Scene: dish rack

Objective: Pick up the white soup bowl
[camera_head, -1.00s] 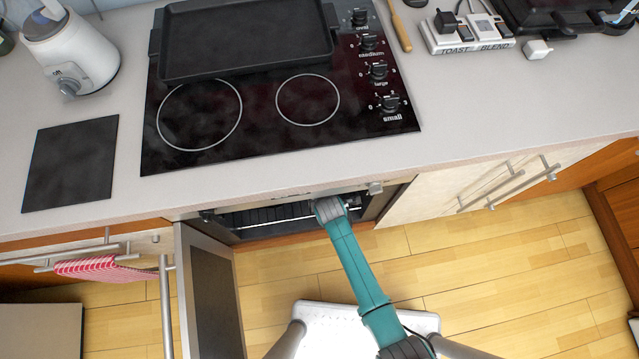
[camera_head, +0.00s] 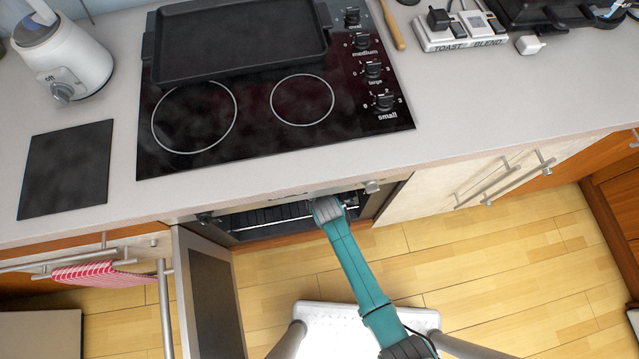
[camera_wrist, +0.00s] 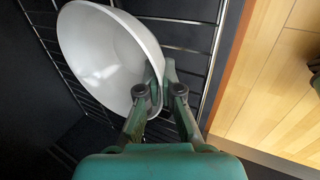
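The white soup bowl (camera_wrist: 104,55) shows in the wrist view, tilted on its side against a wire rack (camera_wrist: 188,48). My gripper (camera_wrist: 162,82) is at the bowl's right rim, with its fingers close together and the rim between them. The bowl partly hides the tip of the left finger. In the head view my arm reaches into the open compartment under the counter. The bowl and my fingertips are hidden there.
The compartment's open door (camera_head: 212,300) stands left of my arm. The counter edge (camera_head: 250,190) runs just above the opening. A black cooktop (camera_head: 270,110) with a dark tray (camera_head: 235,40) is on top. A red striped towel (camera_head: 100,273) hangs at left. Wooden floor is clear at right.

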